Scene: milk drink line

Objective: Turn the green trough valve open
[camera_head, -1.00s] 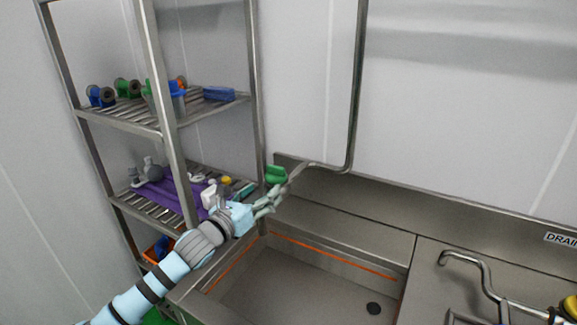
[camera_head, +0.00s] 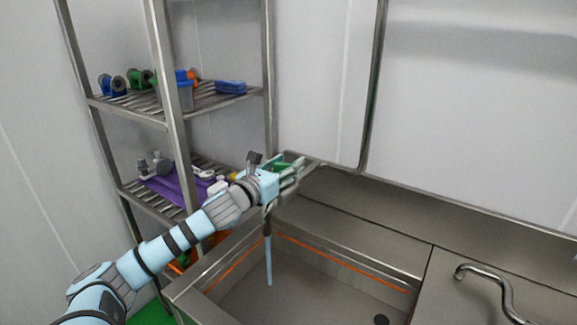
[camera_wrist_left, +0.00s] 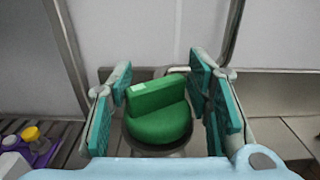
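The green trough valve (camera_wrist_left: 158,112) is a round green knob with a raised bar across its top and a small white mark. In the left wrist view it sits between the teal-padded fingers of my left gripper (camera_wrist_left: 165,95), which stand apart on its two sides. I cannot tell whether they touch it. In the head view my left gripper (camera_head: 292,172) is at the trough's back left corner, partly hiding the green valve (camera_head: 283,166). Below it a blue vertical streak (camera_head: 268,260), which looks like running water, falls into the steel trough (camera_head: 330,292). My right gripper is out of view.
A steel shelf rack (camera_head: 158,60) stands close on the left, holding coloured fittings and a purple mat (camera_head: 165,188). A bent steel pipe (camera_head: 372,90) runs up the wall behind the valve. A curved tap (camera_head: 487,272) is at lower right. The space over the trough is mostly clear.

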